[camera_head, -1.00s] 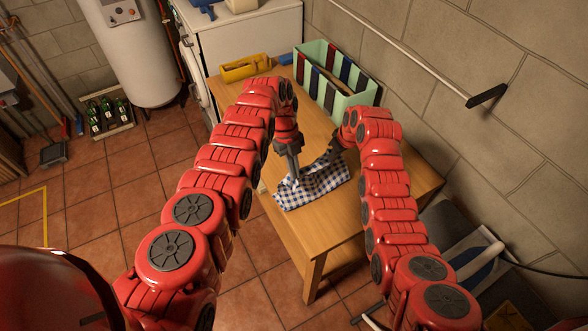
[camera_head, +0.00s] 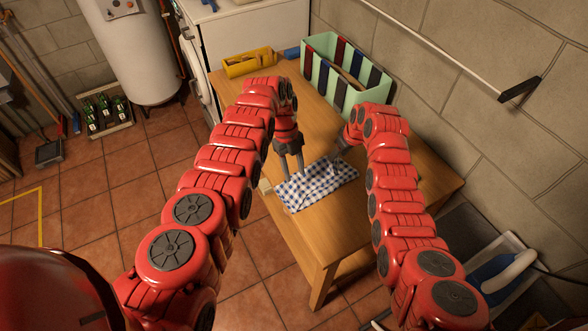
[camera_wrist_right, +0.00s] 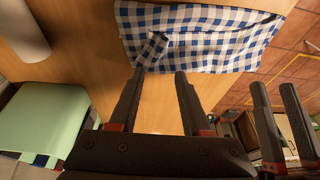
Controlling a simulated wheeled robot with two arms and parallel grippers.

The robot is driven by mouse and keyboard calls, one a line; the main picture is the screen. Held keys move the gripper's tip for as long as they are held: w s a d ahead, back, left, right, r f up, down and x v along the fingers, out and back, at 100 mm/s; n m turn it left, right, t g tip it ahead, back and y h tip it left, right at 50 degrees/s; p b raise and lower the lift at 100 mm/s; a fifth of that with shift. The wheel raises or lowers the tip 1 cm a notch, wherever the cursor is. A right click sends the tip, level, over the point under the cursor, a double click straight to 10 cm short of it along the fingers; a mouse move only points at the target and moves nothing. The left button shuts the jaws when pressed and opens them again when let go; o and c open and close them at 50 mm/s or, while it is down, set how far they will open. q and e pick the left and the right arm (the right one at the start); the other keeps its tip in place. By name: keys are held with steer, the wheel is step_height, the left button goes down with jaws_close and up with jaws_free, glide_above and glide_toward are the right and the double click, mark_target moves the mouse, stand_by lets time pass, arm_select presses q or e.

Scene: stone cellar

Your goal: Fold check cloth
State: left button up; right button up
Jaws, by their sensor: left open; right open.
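The blue and white check cloth (camera_head: 318,186) lies on the wooden table (camera_head: 345,222), near its left front edge. It is spread in a roughly rectangular shape. In the right wrist view the cloth (camera_wrist_right: 215,45) shows a small turned-up flap at one corner. My left gripper (camera_head: 291,172) is open above the cloth's far left side. My right gripper (camera_head: 328,160) is open near the cloth's far edge; in the right wrist view its fingers (camera_wrist_right: 158,75) are apart and empty, short of the cloth.
A mint-green box with dark and red stripes (camera_head: 318,78) stands on the table's far end. A yellow tray (camera_head: 248,62) is beside it. A pale cylindrical object (camera_wrist_right: 22,32) shows in the right wrist view. The stone wall (camera_head: 470,120) borders the table's right side.

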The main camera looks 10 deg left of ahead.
arm_select(q)
steer(key=shift+o, duration=1.1)
steer(key=shift+d+r, duration=0.1)
arm_select(e)
steer(key=shift+o, duration=1.1)
steer(key=shift+d, duration=0.35)
arm_select(q)
steer(key=o, duration=0.6)
arm_select(e)
steer(key=o, duration=0.6)
steer(key=shift+w+d, duration=0.5)
steer(key=shift+d, duration=0.1)
steer(key=shift+c, duration=0.2)
arm_select(q)
steer(key=shift+r, duration=0.1)
arm_select(e)
steer(key=shift+r, duration=0.15)
arm_select(q)
step_height(320, 180, up, 8)
steer(key=p, duration=0.7)
steer(key=shift+f+p, duration=0.25)
steer(key=shift+p, duration=0.15)
arm_select(e)
step_height(320, 180, up, 8)
steer(key=shift+f, duration=0.25)
arm_select(q)
steer(key=shift+f, duration=0.1)
